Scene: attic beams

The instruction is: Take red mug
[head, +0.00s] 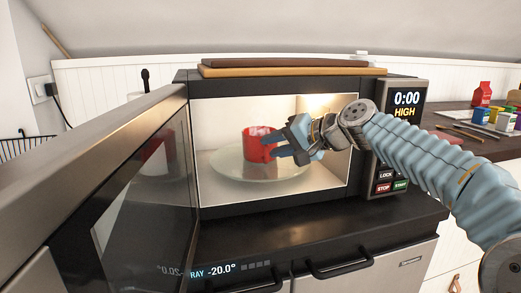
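The red mug (256,147) stands upright on the round glass turntable plate (228,170) inside the lit microwave (278,211). My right gripper (275,145) reaches into the microwave from the right. Its two fingers are spread apart at the right side of the mug, with the tips right by its wall. Whether they touch it cannot be told. The gripper covers the mug's right edge, and no handle can be made out. My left gripper is not in view.
The microwave door (145,190) stands open at the left. Boards (285,70) lie on top of the microwave. The control panel (404,110) is close to my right forearm. A wooden counter (445,118) with a red carton (482,93) and small colored jars is at the right.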

